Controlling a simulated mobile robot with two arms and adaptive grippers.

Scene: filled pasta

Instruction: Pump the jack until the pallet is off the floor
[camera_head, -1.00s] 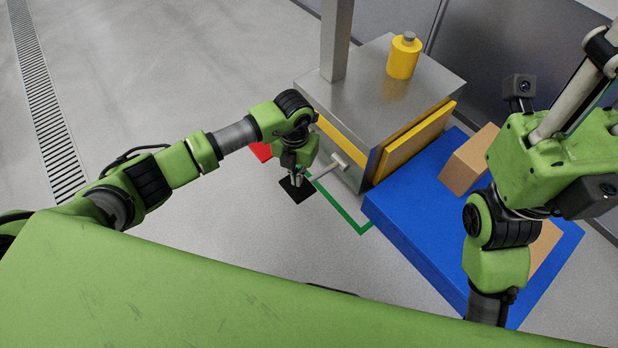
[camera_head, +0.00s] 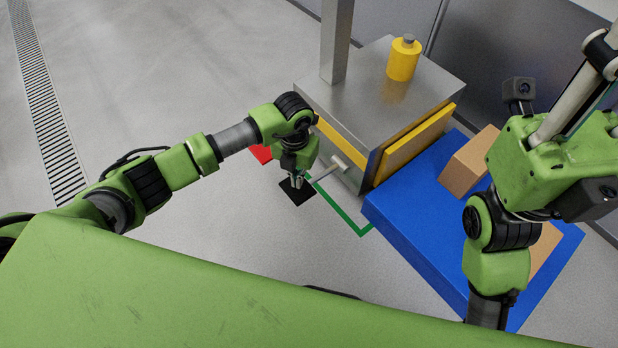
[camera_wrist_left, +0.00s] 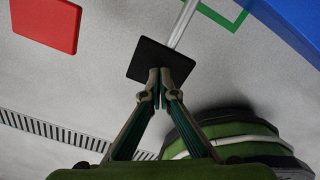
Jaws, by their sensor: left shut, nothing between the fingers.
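A black square pedal (camera_head: 297,195) sits low over the floor at the end of a grey lever (camera_head: 326,172) that comes out of a steel unit (camera_head: 350,98). My left gripper (camera_head: 298,184) points down at the pedal with its fingers shut and empty. In the left wrist view the closed fingertips (camera_wrist_left: 164,76) overlap the near edge of the pedal (camera_wrist_left: 152,57); I cannot tell whether they touch. A blue pallet (camera_head: 405,232) lies right of the unit, and whether it clears the floor is unclear. My right arm is at the right; its fingertips do not show.
A cardboard box (camera_head: 466,165) stands on the pallet, and another brown box is partly behind my right arm. A yellow bottle (camera_head: 403,60) stands on the unit. A red patch (camera_wrist_left: 45,22) and green outline (camera_head: 340,210) mark the floor. The left floor is clear around a drain grate (camera_head: 45,110).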

